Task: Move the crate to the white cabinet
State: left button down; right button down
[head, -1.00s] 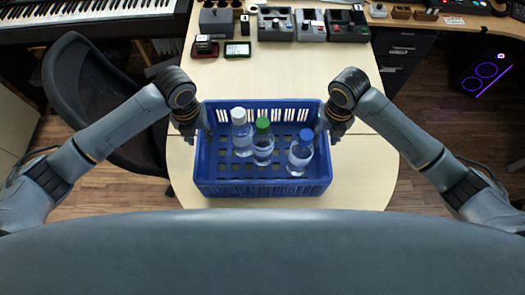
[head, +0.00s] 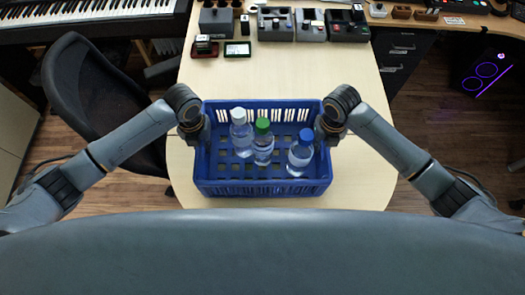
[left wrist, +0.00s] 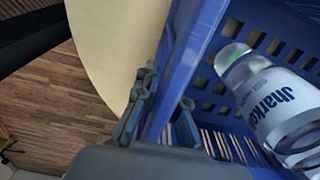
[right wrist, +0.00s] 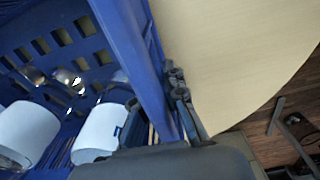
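The blue crate (head: 262,190) stands on the light wooden table and holds three bottles: white-capped (head: 239,130), green-capped (head: 263,142) and blue-capped (head: 300,153). My left gripper (head: 197,133) is at the crate's left side wall. In the left wrist view its open fingers (left wrist: 165,110) stand either side of that wall (left wrist: 183,50). My right gripper (head: 325,132) is at the right side wall. In the right wrist view one finger (right wrist: 180,95) is outside the wall (right wrist: 135,45); the inner one is partly hidden. A pale cabinet-like piece (head: 12,125) shows at the left edge; I cannot tell whether it is the white cabinet.
The table (head: 285,80) is bare behind the crate. Several small devices (head: 312,25) line its far end. A black chair (head: 95,95) stands close on the left, below a keyboard (head: 85,18). A dark computer case (head: 488,72) is at right. Wooden floor shows on both sides.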

dwell(0.3)
